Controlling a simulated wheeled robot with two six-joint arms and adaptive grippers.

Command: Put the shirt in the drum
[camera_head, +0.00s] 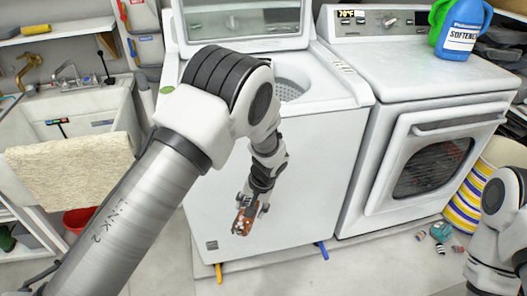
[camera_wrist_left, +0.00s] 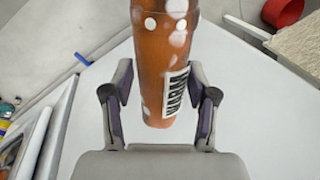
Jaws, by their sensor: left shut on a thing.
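My left gripper (camera_head: 246,207) hangs low in front of the white top-loading washer (camera_head: 290,150). It is shut on an orange-brown object with white spots (camera_head: 242,221). In the left wrist view this object (camera_wrist_left: 160,60) looks like a rounded cylinder with a black-and-white label, between the two fingers (camera_wrist_left: 160,95). I cannot make out a shirt. The washer lid is up, and its drum (camera_head: 289,89) is partly visible behind my left arm. The front-loading dryer (camera_head: 432,168) has its windowed door shut. My right gripper is out of view; only part of my right arm shows at the right edge.
A beige shaggy cloth (camera_head: 70,170) hangs over the sink (camera_head: 85,110) at left. A red bucket (camera_head: 78,221) stands below. A blue softener bottle (camera_head: 463,32) and a green bottle (camera_head: 438,22) stand on the dryer. Small items lie on the floor at right.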

